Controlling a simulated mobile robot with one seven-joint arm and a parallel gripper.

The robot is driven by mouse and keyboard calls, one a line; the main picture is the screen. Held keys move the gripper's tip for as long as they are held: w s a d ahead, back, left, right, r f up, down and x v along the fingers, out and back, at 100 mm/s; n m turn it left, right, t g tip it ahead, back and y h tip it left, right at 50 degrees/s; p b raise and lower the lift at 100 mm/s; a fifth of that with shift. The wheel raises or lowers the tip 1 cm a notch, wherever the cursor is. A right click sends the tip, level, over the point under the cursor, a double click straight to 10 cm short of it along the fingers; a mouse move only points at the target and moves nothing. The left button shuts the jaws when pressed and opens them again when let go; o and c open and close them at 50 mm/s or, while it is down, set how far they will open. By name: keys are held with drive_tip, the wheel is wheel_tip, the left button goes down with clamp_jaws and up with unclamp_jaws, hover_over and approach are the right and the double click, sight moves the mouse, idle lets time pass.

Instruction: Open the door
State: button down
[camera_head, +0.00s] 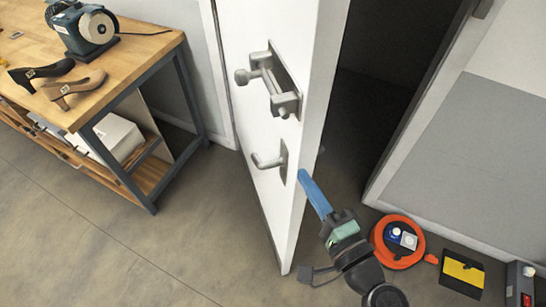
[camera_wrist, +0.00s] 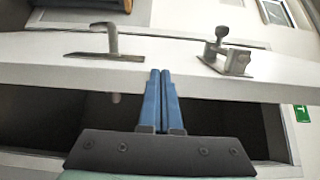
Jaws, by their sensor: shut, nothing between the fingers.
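The white door (camera_head: 258,140) stands ajar in the head view, with a dark opening to the right of its free edge. Its lever handle (camera_head: 268,161) is on the left face, below a metal bolt latch (camera_head: 272,80). My gripper (camera_head: 303,174) is shut and empty, its blue fingers at the door's free edge. In the wrist view the closed fingertips (camera_wrist: 161,73) lie against or very close to the door edge (camera_wrist: 190,80); contact is unclear. The handle (camera_wrist: 106,42) is left of the fingers there and the latch (camera_wrist: 228,54) is to the right.
A workbench (camera_head: 150,48) with a bench grinder (camera_head: 82,27) and two shoes stands left of the door. An orange cable reel (camera_head: 398,242) and a black-and-yellow item (camera_head: 462,272) lie on the floor at right. Floor between bench and door is clear.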

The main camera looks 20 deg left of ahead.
sight(292, 159)
drive_tip(key=p+x, duration=0.1)
drive_tip(key=x, duration=0.5)
drive_tip(key=shift+s+r, duration=0.1)
drive_tip(key=shift+r, duration=0.1)
drive_tip(key=s+a+p, duration=0.2)
drive_tip(key=a, duration=0.1)
drive_tip(key=shift+s+f, duration=0.2)
drive_tip(key=shift+s+a, duration=0.3)
